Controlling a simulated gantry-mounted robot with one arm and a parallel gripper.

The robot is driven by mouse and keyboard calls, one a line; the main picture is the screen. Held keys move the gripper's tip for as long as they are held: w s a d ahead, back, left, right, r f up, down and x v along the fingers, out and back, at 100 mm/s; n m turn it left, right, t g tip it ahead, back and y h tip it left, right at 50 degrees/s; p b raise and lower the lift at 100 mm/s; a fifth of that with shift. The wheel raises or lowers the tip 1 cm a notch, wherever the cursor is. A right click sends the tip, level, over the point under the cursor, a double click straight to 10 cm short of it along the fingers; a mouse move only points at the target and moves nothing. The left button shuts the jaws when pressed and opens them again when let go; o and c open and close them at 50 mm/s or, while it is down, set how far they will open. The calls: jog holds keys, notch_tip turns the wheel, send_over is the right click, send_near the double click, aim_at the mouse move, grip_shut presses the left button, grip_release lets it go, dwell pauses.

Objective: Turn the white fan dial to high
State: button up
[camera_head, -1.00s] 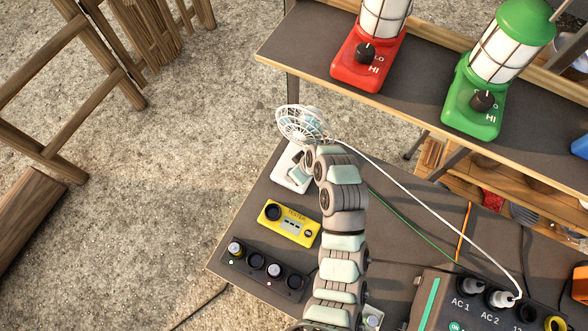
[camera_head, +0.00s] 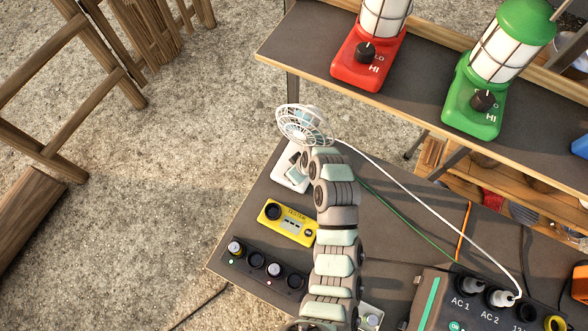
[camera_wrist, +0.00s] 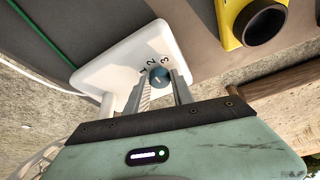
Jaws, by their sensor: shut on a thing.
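The white fan's cage (camera_head: 303,122) stands at the table's far left corner in the head view, over its white base (camera_head: 281,172). The mark 3 sits just above the dial; I cannot tell for sure which mark the dial points to. In the head view my arm hides the dial.
A yellow tester (camera_head: 288,224) and a black strip of knobs (camera_head: 262,264) lie near the fan base. The white fan cord (camera_head: 430,208) runs to a power box (camera_head: 440,305). Red (camera_head: 368,62) and green (camera_head: 470,110) lanterns stand on the shelf.

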grip_shut()
jog(key=shift+m, duration=0.3)
jog(key=shift+s+a+r+m+t+h+p, duration=0.1)
jog(key=shift+m+h+p, duration=0.05)
jog(key=shift+m+p, duration=0.25)
jog(key=shift+a+f+m+t+h+p, duration=0.1)
jog(key=shift+m+h+p, duration=0.1)
jog(key=shift+m+p, duration=0.25)
jog(key=shift+s+r+m+t+h+p, duration=0.1)
jog(key=shift+m+h+p, duration=0.05)
jog(key=shift+m+p, duration=0.25)
jog(key=m+h+p, duration=0.1)
jog(key=m, duration=0.2)
jog(key=shift+a+m+t+p, duration=0.1)
jog(key=shift+m+t+p, duration=0.15)
jog(key=shift+t+p, duration=0.1)
jog(key=shift+a+m+h, duration=0.1)
jog(key=shift+m+h, duration=0.7)
jog(key=shift+m, duration=1)
jog(key=o, duration=0.7)
grip_release()
